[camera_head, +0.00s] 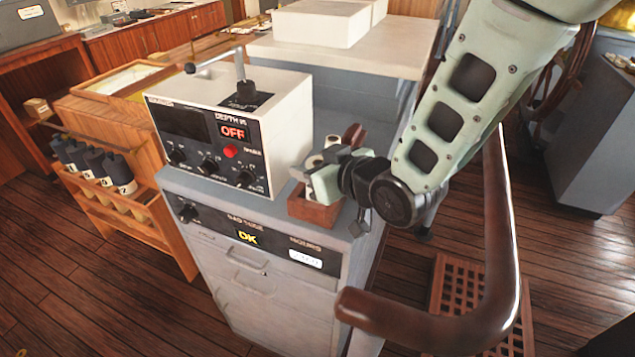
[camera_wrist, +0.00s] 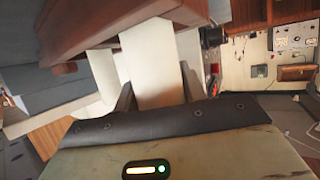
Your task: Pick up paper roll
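White paper rolls stand in a small wooden box (camera_head: 314,212) on the grey cabinet's top, right of the depth unit; the box's brown wood also fills the top of the wrist view (camera_wrist: 110,22). My gripper (camera_head: 318,172) is at the box, partly covering the rolls. In the wrist view, one paper roll (camera_wrist: 152,62) lies between the two dark fingers of my gripper (camera_wrist: 158,95). The fingers flank it closely; whether they press on it is unclear. A second paper roll (camera_wrist: 104,72) is just left, outside the fingers.
The white depth unit (camera_head: 240,125), reading OFF, stands close left of the box. A brown handrail (camera_head: 440,325) curves around the front right of the grey cabinet (camera_head: 270,295). A rack of dark bottles (camera_head: 95,165) is at left. A white-topped counter (camera_head: 385,55) stands behind.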

